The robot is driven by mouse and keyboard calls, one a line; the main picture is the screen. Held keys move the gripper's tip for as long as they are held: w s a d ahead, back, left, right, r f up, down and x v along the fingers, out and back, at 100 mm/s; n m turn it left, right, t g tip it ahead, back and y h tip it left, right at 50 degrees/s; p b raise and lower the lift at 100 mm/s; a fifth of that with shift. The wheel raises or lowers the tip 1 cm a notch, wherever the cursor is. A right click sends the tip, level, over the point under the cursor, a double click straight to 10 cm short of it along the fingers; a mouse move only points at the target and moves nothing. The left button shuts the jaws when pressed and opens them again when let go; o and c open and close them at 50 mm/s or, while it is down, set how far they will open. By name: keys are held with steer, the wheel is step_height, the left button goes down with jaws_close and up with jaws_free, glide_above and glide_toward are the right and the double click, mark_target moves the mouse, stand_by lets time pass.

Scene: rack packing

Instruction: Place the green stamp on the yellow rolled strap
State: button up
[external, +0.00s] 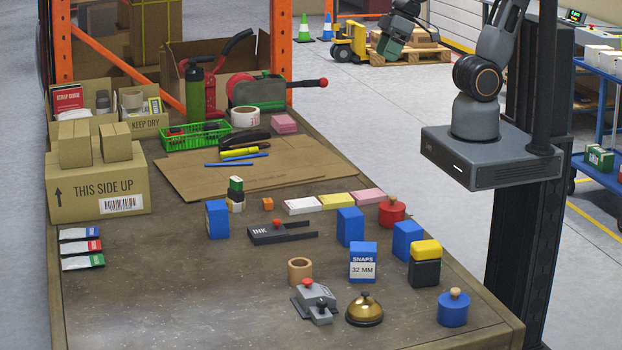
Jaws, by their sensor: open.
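A small green block (236,184), which looks like the green stamp, sits on top of a small dark and pale stack (236,201) at the middle left of the table. A rounded yellow piece (426,250), which looks like the yellow rolled strap, rests on a black block (424,272) at the right side of the table. The two are well apart. My gripper (391,45) is high at the top of the picture, far above the tabletop. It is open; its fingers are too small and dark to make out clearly. I see nothing surely held.
Blue blocks (350,227), a red round piece with a knob (392,212), a black ink holder (282,233), a SNAPS box (363,263) and a brass bell (364,310) crowd the middle and right. Cartons (97,185) stand left. The front left tabletop (170,290) is clear.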

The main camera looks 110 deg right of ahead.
steer(key=s+f+n, duration=0.2)
steer(key=s, duration=0.1)
steer(key=shift+s+a+f, duration=0.15)
steer(key=shift+a, duration=0.05)
steer(key=shift+f, duration=0.1)
step_height(320, 180, down, 3)
steer(key=shift+r+b, duration=0.2)
steer(key=shift+b, duration=0.95)
